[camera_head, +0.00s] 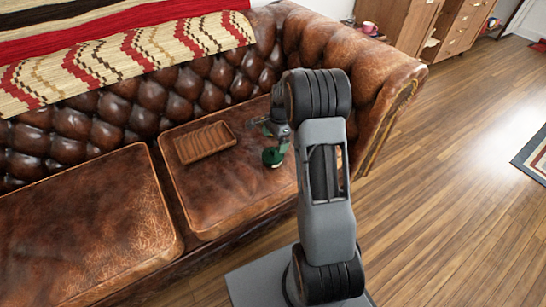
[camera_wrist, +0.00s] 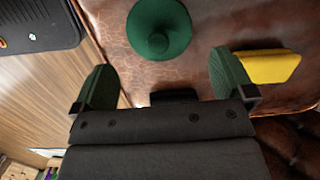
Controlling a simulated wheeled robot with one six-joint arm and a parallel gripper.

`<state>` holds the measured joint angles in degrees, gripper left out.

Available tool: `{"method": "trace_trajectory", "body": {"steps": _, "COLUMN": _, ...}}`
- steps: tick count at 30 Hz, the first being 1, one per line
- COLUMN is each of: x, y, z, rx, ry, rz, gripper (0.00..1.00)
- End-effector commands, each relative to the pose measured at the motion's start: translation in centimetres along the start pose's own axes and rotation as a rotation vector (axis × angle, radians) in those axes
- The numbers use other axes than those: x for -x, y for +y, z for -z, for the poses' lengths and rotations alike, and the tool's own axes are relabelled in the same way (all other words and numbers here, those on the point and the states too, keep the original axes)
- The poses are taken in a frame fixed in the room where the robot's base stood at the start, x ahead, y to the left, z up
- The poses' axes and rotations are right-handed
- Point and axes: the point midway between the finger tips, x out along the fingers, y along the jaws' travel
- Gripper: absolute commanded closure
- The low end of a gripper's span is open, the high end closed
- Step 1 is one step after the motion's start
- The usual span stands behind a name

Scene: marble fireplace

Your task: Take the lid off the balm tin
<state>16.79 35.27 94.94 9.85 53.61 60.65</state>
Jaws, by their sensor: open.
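The balm tin (camera_wrist: 160,28) shows in the wrist view as a round dark green shape with a small round knob on its top. In the head view a green shape, likely the tin (camera_head: 272,158), rests on the brown leather sofa seat beside my arm. My gripper (camera_wrist: 164,82) is open and empty, with its two green-padded fingers wide apart. In the wrist view the tin is just above the gap between the fingers, and I see no contact. In the head view my gripper (camera_head: 271,128) is over the seat, close above the green shape. The tin's side is mostly hidden.
A brown ribbed tray (camera_head: 205,142) lies on the seat to the left of the tin. A yellow block-like object (camera_wrist: 268,66) lies just right of my right finger in the wrist view. The sofa's rolled arm (camera_head: 385,85) rises behind. The left cushion (camera_head: 90,225) is clear.

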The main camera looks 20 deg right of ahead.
Motion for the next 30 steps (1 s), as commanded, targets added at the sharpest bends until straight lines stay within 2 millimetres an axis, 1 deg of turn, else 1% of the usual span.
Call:
{"method": "trace_trajectory", "body": {"steps": 1, "x": -0.5, "y": 0.0, "z": 0.0, "rx": 0.000, "ry": 0.000, "rz": -0.001, "gripper": 0.00}}
{"method": "trace_trajectory", "body": {"steps": 7, "x": -1.2, "y": 0.0, "z": 0.0, "rx": 0.001, "ry": 0.000, "rz": -0.001, "gripper": 0.00}}
{"method": "trace_trajectory", "body": {"steps": 10, "x": -1.9, "y": 0.1, "z": 0.0, "rx": 0.001, "ry": 0.000, "rz": -0.001, "gripper": 0.00}}
{"method": "trace_trajectory", "body": {"steps": 18, "x": -5.5, "y": 0.2, "z": -0.1, "rx": 0.002, "ry": 0.000, "rz": -0.002, "gripper": 0.00}}
{"method": "trace_trajectory", "body": {"steps": 20, "x": -6.0, "y": 0.2, "z": -0.2, "rx": 0.002, "ry": 0.000, "rz": -0.002, "gripper": 0.00}}
{"method": "trace_trajectory", "body": {"steps": 27, "x": -6.1, "y": 0.2, "z": -0.2, "rx": 0.002, "ry": 0.000, "rz": -0.001, "gripper": 0.00}}
{"method": "trace_trajectory", "body": {"steps": 30, "x": -6.1, "y": 0.2, "z": -0.2, "rx": 0.002, "ry": 0.001, "rz": -0.001, "gripper": 0.09}}
